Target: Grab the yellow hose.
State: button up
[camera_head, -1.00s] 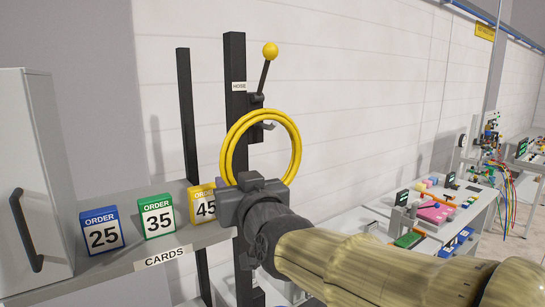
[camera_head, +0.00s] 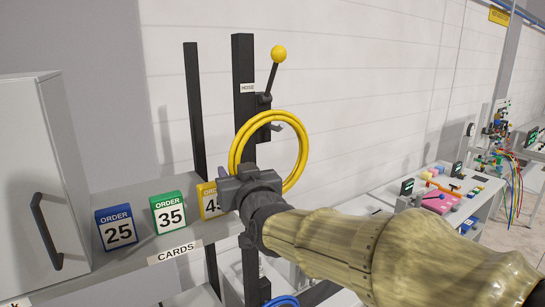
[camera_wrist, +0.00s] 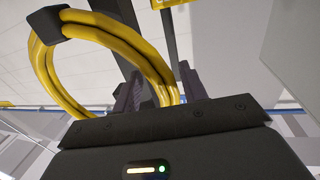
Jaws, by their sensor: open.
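The yellow hose (camera_head: 304,150) is a coiled ring hanging on a dark hook (camera_head: 275,127) on the black post, under a label reading HOSE. My gripper (camera_head: 250,178) is at the lower left of the ring in the head view, where its body hides part of the coil. In the wrist view the hose (camera_wrist: 150,66) runs down between the two dark fingers of my open gripper (camera_wrist: 160,88). Its lower end is hidden behind the gripper body. I cannot tell whether either finger touches it.
A lever with a yellow knob (camera_head: 278,54) stands above the hose on the post (camera_head: 243,75). Order cards, including a yellow one (camera_head: 208,200), stand on a shelf (camera_head: 130,261) close left of my gripper. A blue coil (camera_head: 283,301) shows below. A workbench (camera_head: 484,207) is at right.

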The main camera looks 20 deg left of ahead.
grip_shut()
jog(key=shift+r, duration=0.1)
